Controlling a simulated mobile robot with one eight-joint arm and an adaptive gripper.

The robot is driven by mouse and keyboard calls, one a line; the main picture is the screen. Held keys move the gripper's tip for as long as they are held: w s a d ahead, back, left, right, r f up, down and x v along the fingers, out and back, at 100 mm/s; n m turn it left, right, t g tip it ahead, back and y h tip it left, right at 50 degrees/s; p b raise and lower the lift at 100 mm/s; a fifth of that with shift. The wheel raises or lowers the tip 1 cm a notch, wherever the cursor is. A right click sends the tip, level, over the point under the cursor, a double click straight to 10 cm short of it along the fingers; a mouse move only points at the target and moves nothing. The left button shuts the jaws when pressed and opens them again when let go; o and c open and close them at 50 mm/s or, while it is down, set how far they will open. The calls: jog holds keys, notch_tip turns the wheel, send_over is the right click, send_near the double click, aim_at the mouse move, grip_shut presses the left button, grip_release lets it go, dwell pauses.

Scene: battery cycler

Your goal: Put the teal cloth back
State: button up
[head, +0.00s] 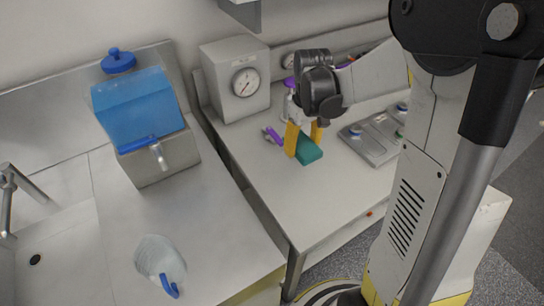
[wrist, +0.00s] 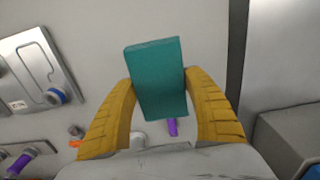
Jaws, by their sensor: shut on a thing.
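The teal cloth (wrist: 159,75) is a folded block between the two yellow fingers of my gripper (wrist: 160,95) in the wrist view. The fingers press on its two sides. In the head view, my gripper (head: 304,140) points down over the white bench, and the cloth (head: 308,150) shows at the fingertips. The fingers partly hide it. I cannot tell whether its underside touches the bench.
A grey box with a dial (head: 245,84) stands behind on the bench (head: 305,205). A metal tray with knobs (head: 371,136) lies to the right. A purple-handled item (head: 273,136) is close left of the gripper. The bench front is clear.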

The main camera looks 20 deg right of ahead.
jog(key=b, duration=0.3)
send_over(266, 167)
notch_tip(266, 167, down, 7)
jog(key=shift+s+a+r, duration=0.1)
jog(key=shift+r, duration=0.05)
jog(key=shift+f+b, duration=0.95)
jog(key=shift+f, duration=0.95)
jog(key=shift+f, duration=0.2)
jog(key=o, duration=1)
jog(key=shift+r, duration=0.1)
